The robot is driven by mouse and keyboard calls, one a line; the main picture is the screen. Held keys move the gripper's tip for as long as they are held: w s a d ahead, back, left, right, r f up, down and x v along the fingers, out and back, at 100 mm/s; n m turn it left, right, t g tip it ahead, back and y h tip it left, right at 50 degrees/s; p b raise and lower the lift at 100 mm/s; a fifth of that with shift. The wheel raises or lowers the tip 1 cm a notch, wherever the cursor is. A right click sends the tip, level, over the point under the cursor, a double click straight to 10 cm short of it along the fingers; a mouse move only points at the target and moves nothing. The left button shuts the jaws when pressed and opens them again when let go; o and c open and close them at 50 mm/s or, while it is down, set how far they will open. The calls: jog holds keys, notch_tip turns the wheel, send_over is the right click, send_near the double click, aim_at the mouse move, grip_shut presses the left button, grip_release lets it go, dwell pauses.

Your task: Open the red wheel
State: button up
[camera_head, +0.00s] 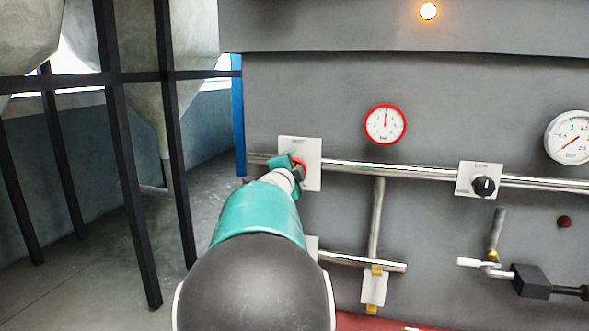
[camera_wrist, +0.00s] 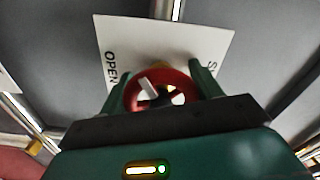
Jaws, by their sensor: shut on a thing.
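The red wheel (camera_wrist: 178,78) sits in front of a white label plate (camera_wrist: 140,38) on the grey panel. In the wrist view the plate reads "OPEN" on the left, and its right-hand word is mostly hidden. My gripper (camera_wrist: 160,82) has one finger on each side of the wheel's rim and is shut on it. In the head view a bit of the red wheel (camera_head: 299,162) shows at the end of my teal arm. My gripper (camera_head: 291,166) and arm hide most of the wheel and part of its plate (camera_head: 313,165).
Steel pipes (camera_head: 380,169) run along the grey panel (camera_head: 450,110). A red-rimmed gauge (camera_head: 385,124) is above, and a black knob (camera_head: 484,186) is to the right. A white-handled valve (camera_head: 470,262) is lower right. Dark posts (camera_head: 130,160) and hoppers stand at left.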

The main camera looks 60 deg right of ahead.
jog(key=shift+f, duration=0.1)
jog(key=o, duration=1)
jog(key=s+a, duration=0.2)
jog(key=a, duration=1.1)
jog(key=shift+a, duration=0.35)
jog(key=shift+s, duration=0.1)
